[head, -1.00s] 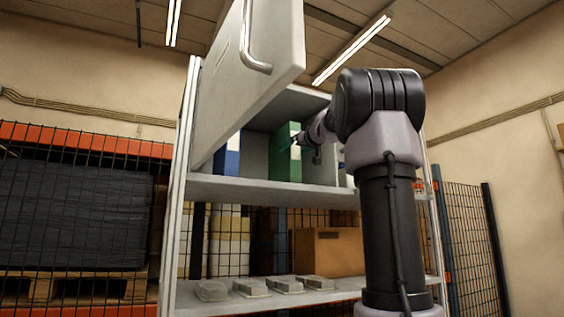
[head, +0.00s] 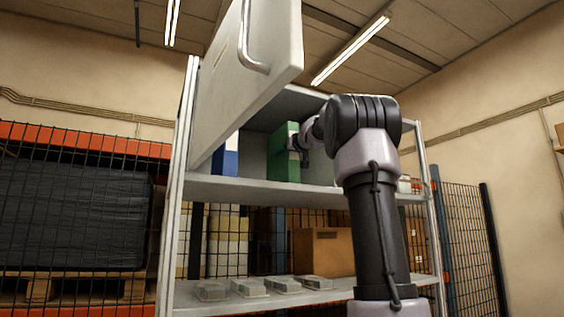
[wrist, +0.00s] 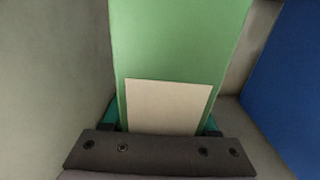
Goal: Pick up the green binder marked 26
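The green binder (head: 283,155) stands upright on the upper shelf of the cabinet, behind the raised door. In the wrist view its green face (wrist: 185,40) fills the middle, with a pale blank-looking label low on it. No number is readable. My gripper (wrist: 163,118) is at the binder, one teal finger along each side of it. I cannot tell whether the fingers press on it or only stand close beside it. In the head view, my arm hides part of the binder and my gripper (head: 302,157) shows small at its right side.
A blue and white binder (head: 227,158) stands to the left; its blue side (wrist: 290,95) shows at the right in the wrist view. The raised door (head: 250,75) hangs over the upper shelf (head: 245,190). A cardboard box (head: 322,252) stands on the shelf below.

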